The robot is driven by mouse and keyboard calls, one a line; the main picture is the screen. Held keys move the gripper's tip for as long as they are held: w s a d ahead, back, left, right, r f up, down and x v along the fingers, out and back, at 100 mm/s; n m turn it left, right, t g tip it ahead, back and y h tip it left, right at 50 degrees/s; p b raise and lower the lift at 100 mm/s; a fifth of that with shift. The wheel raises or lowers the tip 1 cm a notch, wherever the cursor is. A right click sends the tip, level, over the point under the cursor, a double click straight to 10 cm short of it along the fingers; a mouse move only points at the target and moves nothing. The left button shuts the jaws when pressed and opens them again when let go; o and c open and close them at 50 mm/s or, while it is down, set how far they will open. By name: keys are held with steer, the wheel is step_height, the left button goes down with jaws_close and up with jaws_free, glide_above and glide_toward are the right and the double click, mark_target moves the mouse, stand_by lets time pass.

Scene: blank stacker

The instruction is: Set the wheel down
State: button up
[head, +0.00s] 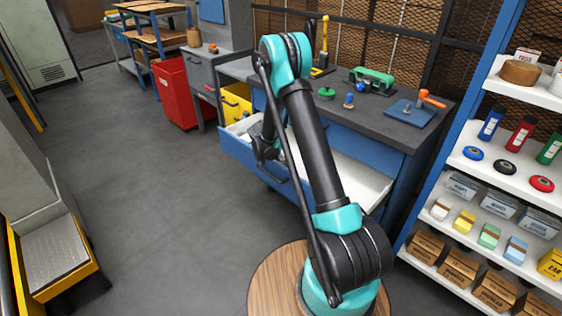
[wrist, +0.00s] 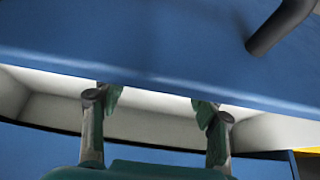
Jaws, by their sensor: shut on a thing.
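My gripper (head: 264,152) is low over the open drawer of the workbench, at its left part. The wrist view shows its two fingers (wrist: 152,100) apart, with their tips running behind a blue panel. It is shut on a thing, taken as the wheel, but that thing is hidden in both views. The drawer (head: 262,170) has a blue front and a pale inside, partly covered by my arm. In the wrist view, its pale inner wall (wrist: 150,125) shows around the fingers.
The grey bench top (head: 397,130) holds a green vise-like tool (head: 372,80), a blue plate (head: 411,112) and an orange-headed hammer (head: 431,98). A shelf at right carries a blue ring (head: 473,153), a black ring and a red ring (head: 541,183).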

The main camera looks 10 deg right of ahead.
steer(key=shift+f, duration=0.6)
steer(key=o, duration=1.3)
steer(key=shift+r, duration=0.55)
steer(key=v, duration=1.1)
steer(key=shift+a+r, duration=0.1)
steer(key=shift+r, duration=0.05)
steer(key=shift+s+r, duration=0.25)
steer(key=shift+r, duration=0.25)
steer(key=s+d+r+n+y, duration=0.1)
steer(key=s+d+r+n, duration=0.15)
steer(key=s, duration=0.55)
steer(key=s+d+r+n+y, duration=0.1)
steer(key=s+d+r+n, duration=0.2)
steer(key=s, duration=0.6)
steer(key=s+d+r+n+y, duration=0.2)
steer(key=s+r, duration=0.2)
steer(key=s, duration=0.4)
steer(key=s+f+n, duration=0.1)
steer(key=s+n, duration=0.2)
steer(key=s, duration=0.7)
steer(key=shift+s+a+f+t+y, duration=0.25)
steer(key=shift+a+f+t+y, duration=0.05)
steer(key=shift+a+y, duration=0.1)
